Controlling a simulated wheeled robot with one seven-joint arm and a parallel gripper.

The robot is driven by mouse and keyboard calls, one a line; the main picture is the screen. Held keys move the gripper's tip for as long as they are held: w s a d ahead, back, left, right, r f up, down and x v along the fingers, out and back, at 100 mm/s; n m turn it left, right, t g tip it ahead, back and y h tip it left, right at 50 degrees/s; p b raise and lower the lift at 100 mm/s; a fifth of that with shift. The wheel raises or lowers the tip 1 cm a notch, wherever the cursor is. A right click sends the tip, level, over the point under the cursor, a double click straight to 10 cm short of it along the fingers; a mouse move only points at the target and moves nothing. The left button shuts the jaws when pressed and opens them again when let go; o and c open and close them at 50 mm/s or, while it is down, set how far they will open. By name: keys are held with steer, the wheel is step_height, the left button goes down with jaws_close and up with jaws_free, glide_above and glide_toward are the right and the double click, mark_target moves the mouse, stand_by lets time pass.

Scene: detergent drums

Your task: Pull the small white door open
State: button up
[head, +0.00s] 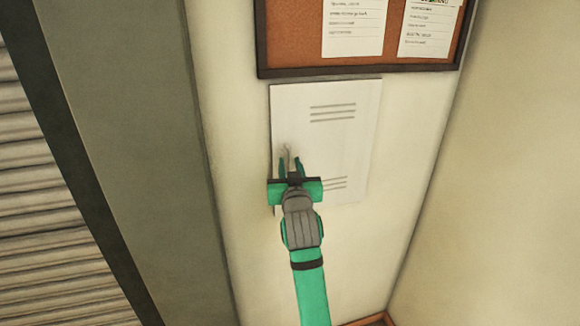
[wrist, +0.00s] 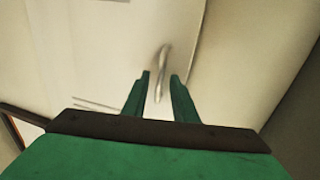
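The small white door (head: 335,145) is set in the wall below the cork board, with slots near its top and bottom. It appears flat against the wall. Its metal handle (wrist: 163,72) is a thin curved bar, seen in the wrist view; in the head view it shows faintly near the door's left edge. My gripper (head: 290,160) is in front of the door's left part. In the wrist view its two green fingers (wrist: 160,80) are apart, with the handle showing between and beyond the tips. I see a gap on both sides of the handle.
A framed cork board (head: 290,35) with papers hangs just above the door. A grey-green post (head: 130,120) and a slatted shutter (head: 40,220) stand to the left. A side wall (head: 500,170) closes the right. The wall below the door is bare.

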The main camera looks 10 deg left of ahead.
jaws_close()
stand_by(1.3)
